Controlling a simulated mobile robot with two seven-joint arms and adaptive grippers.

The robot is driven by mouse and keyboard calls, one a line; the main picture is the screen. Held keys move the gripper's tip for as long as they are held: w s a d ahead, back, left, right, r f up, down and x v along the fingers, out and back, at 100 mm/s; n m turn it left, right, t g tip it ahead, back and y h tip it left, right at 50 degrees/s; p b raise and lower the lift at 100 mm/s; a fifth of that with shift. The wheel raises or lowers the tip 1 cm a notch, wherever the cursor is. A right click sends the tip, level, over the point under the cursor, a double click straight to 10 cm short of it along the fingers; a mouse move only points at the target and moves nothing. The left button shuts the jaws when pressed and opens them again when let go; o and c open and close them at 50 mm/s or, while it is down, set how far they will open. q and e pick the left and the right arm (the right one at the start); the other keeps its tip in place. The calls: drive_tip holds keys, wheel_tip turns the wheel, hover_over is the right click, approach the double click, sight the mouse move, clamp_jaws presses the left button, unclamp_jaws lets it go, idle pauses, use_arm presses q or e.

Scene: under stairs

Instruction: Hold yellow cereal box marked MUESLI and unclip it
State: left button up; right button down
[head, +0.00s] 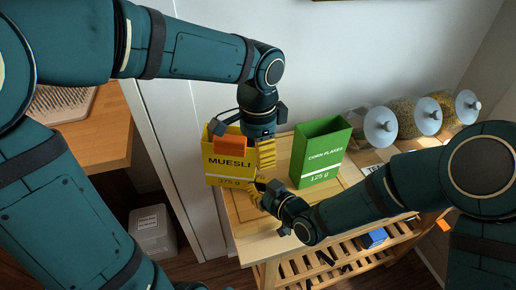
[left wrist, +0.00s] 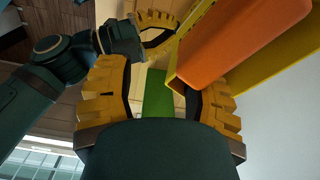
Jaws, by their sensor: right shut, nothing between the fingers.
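The yellow cereal box marked MUESLI (head: 226,168) stands upright at the left end of the wooden table. An orange clip (head: 230,143) sits at its top; the clip (left wrist: 243,42) fills the upper right of the left wrist view, against the box's yellow walls. My left gripper (head: 262,150) points down beside the box's right side; one finger is partly hidden. In the left wrist view its fingers (left wrist: 157,105) are wide apart, the right one close under the clip. My right gripper (head: 264,190) is shut and empty, low by the box's right front corner.
A green CORN FLAKES box (head: 322,153) stands to the right. Several jars with pale lids (head: 428,117) line the table's back right. The wooden table (head: 243,215) has a slatted lower shelf with a blue item (head: 373,238). A pale bin (head: 152,230) stands on the floor at left.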

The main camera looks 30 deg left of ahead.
drive_tip(key=c, duration=1.7)
unclamp_jaws()
drive_tip(key=o, duration=1.6)
drive_tip(key=shift+c, duration=0.2)
use_arm(q)
drive_tip(key=o, duration=0.7)
drive_tip(key=shift+c, duration=0.2)
wheel_tip(320, 180, up, 12)
drive_tip(key=shift+r, duration=0.1)
use_arm(e)
drive_tip(key=shift+r, duration=0.15)
